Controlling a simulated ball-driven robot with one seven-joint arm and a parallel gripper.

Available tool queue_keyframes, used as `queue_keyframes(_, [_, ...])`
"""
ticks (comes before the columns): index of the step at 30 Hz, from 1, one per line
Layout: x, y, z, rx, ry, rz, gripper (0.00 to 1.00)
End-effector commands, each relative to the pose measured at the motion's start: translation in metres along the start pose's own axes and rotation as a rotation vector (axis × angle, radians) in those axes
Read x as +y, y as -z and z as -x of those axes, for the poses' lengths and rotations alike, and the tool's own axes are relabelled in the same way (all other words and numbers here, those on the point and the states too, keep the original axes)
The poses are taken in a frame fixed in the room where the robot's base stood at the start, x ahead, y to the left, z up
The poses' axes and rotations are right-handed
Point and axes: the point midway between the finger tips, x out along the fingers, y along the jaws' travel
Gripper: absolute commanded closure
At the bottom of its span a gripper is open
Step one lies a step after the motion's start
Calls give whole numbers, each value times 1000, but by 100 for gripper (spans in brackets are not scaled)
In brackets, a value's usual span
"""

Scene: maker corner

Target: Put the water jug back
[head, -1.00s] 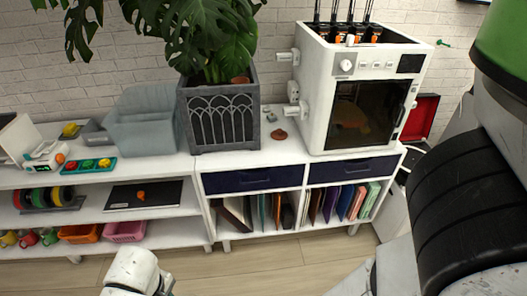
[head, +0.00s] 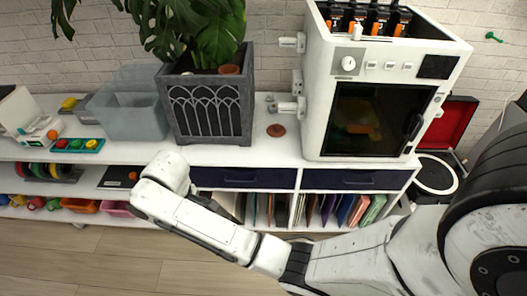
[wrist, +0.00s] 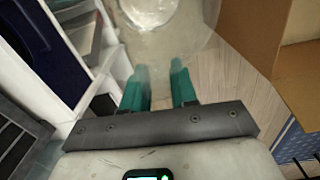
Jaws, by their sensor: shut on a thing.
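In the wrist view, a clear, see-through jug (wrist: 192,30) fills the upper middle, with a pale round patch at its top edge. My gripper (wrist: 160,86) has teal fingers, and they are shut on part of the jug. The held part is see-through and hard to make out, so I cannot tell whether it is the handle. In the head view, my white arm stretches left across the front of the cabinet, but neither the gripper nor the jug shows.
The white cabinet (head: 255,156) bears a grey planter (head: 208,115), a translucent bin (head: 138,120) and a white 3D printer (head: 312,100). A red-lidded record player (head: 452,125) stands at right. In the wrist view, a cardboard box (wrist: 301,75) is close at right and a blue drawer (wrist: 42,45) at left.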

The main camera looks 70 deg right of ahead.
Motion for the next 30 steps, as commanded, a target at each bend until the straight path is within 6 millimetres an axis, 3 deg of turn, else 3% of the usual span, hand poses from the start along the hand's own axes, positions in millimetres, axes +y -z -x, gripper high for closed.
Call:
queue_keyframes(1, [14, -2, 10, 3, -4, 28, 100])
queue_keyframes(9, [67, -24, 40, 1, -5, 215, 100])
queue_keyframes(20, [112, -57, 62, 0, -6, 382, 100])
queue_keyframes(26, [148, -100, 78, 0, -6, 541, 100])
queue_keyframes(30, [169, -138, 84, 1, -3, 662, 100])
